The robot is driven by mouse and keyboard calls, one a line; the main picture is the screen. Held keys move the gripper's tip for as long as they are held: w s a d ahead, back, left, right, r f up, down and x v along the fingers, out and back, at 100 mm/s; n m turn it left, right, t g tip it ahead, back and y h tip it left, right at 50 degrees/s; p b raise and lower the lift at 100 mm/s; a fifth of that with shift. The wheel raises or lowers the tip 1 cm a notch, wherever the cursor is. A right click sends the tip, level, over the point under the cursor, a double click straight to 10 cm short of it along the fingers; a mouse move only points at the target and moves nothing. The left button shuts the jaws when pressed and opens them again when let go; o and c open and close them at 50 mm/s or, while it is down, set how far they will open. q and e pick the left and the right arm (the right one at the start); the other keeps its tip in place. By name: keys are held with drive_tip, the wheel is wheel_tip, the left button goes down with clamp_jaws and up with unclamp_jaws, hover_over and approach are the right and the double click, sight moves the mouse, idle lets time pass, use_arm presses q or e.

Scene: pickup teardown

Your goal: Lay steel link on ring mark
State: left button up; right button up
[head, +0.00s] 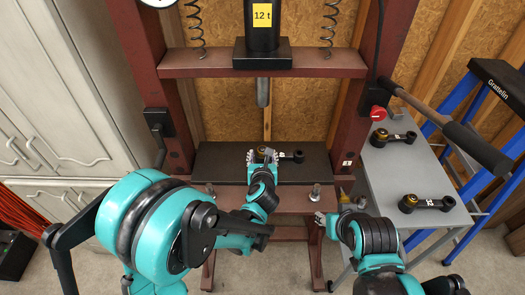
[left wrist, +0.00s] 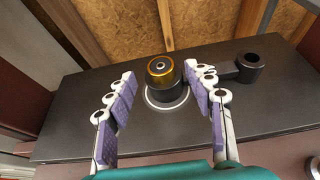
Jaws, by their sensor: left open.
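A dark steel link (left wrist: 226,71) lies on the black press bed. Its near end carries a gold-coloured bush (left wrist: 161,70) and sits over a white ring mark (left wrist: 166,108), whose front edge shows. The other end points to the right. In the head view the link (head: 292,156) is partly covered by my left gripper (head: 262,155). In the left wrist view the left gripper (left wrist: 166,112) is open, its fingers on either side of the bush end with a gap on the left. My right gripper (head: 325,218) is in front of the press, right of centre; its jaws are too small to read.
The press ram (head: 263,92) hangs above the black bed (head: 220,165). Red-brown press posts (head: 172,120) stand on both sides. Two more links, one upper (head: 393,137) and one lower (head: 427,203), lie on a grey side table (head: 385,175). A long-handled bar (head: 450,125) juts over that table.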

use_arm(q)
drive_tip(key=p+v, duration=0.2)
drive_tip(key=v, duration=0.7)
wheel_tip(320, 180, up, 18)
drive_tip(key=a+m+t+h, duration=0.1)
drive_tip(key=m+t+h, duration=0.35)
drive_tip(key=m, duration=1.35)
drive_tip(key=s+a+f+m+g+y, duration=0.4)
drive_tip(key=s+a+f+m+g, duration=0.7)
drive_tip(key=s+a+f+m, duration=0.3)
drive_tip(key=s+a+m, duration=0.3)
drive_tip(key=m, duration=0.1)
drive_tip(key=shift+s+d+f+y, duration=0.1)
drive_tip(key=shift+f+y, duration=0.05)
drive_tip(key=shift+y, duration=0.1)
